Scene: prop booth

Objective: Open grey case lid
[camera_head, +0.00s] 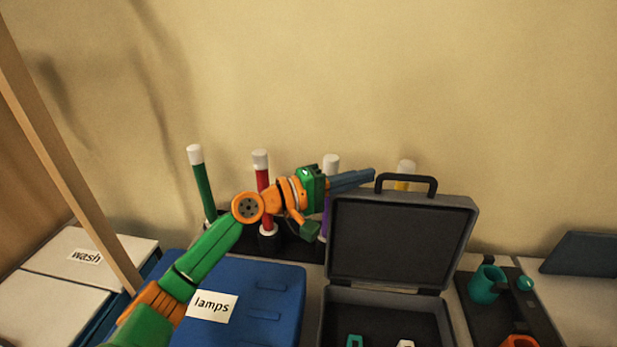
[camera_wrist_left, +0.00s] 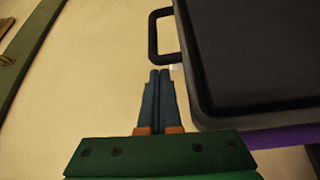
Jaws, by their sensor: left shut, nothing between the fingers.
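The grey case lid (camera_head: 398,242) stands upright, swung open with its dark inside facing me, in the head view. Its black handle (camera_head: 406,177) is at the lid's top edge. The case base (camera_head: 378,299) lies open below it and holds small teal and white items, cut off by the frame edge. My left gripper (camera_head: 374,175) is shut and empty, beside the lid's upper left corner, left of the handle. In the left wrist view the shut fingers (camera_wrist_left: 157,73) point toward the handle (camera_wrist_left: 153,40), with the lid (camera_wrist_left: 262,55) at right. My right gripper is not in view.
A blue lamps case (camera_head: 270,295) lies left of the grey case. Behind it stand green (camera_head: 203,185), red (camera_head: 262,180) and purple (camera_head: 325,220) white-capped tubes. A wash box (camera_head: 60,262) is at far left. A dark tray (camera_head: 505,308) with a teal cup (camera_head: 486,284) is at right.

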